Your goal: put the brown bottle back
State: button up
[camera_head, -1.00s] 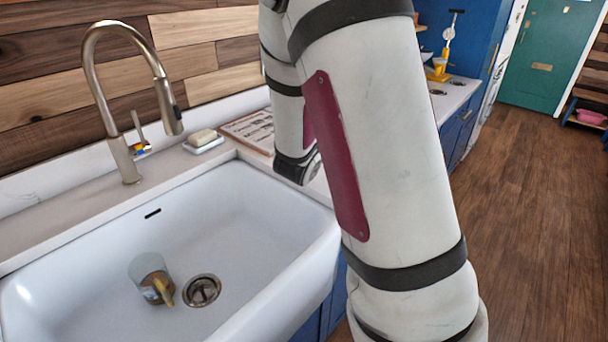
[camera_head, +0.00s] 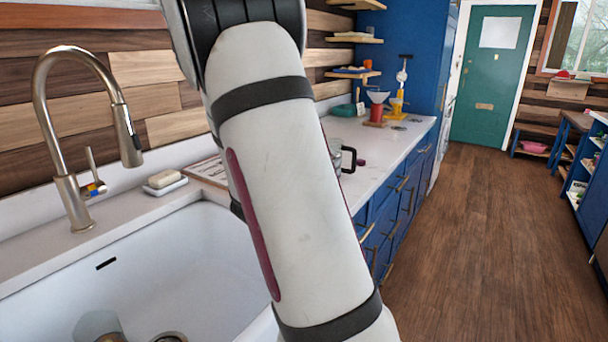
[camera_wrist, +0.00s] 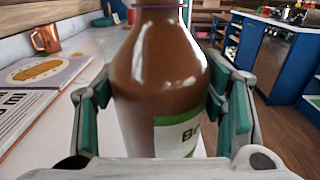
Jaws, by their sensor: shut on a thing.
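The brown bottle (camera_wrist: 158,75) fills the middle of the wrist view, upright, with a white and green label low on its side. My gripper (camera_wrist: 160,115) is shut on it, a green-padded finger on each side. The bottle's cap and base are out of the frame. In the head view my arm crosses the middle, and neither the gripper nor the bottle can be seen there.
A white sink (camera_head: 50,270) with a tap (camera_head: 70,190) is at the left; a soap dish (camera_head: 165,187) sits behind it. A copper mug (camera_wrist: 46,38) and open book (camera_wrist: 40,85) lie left of the bottle. Floor at right is clear.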

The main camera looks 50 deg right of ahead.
jog(key=shift+w+d+f+b, duration=0.25)
jog(key=shift+w+d+f, duration=0.55)
jog(key=shift+w, duration=0.45)
jog(key=shift+w+d+f+b, duration=0.2)
jog(key=shift+w+d+f, duration=0.45)
jog(key=shift+w+d, duration=0.5)
jog(key=shift+w+d+f+b, duration=0.25)
jog(key=shift+w+d+f, duration=0.45)
jog(key=shift+w, duration=0.7)
jog(key=shift+f, duration=0.15)
jog(key=o, duration=1.9)
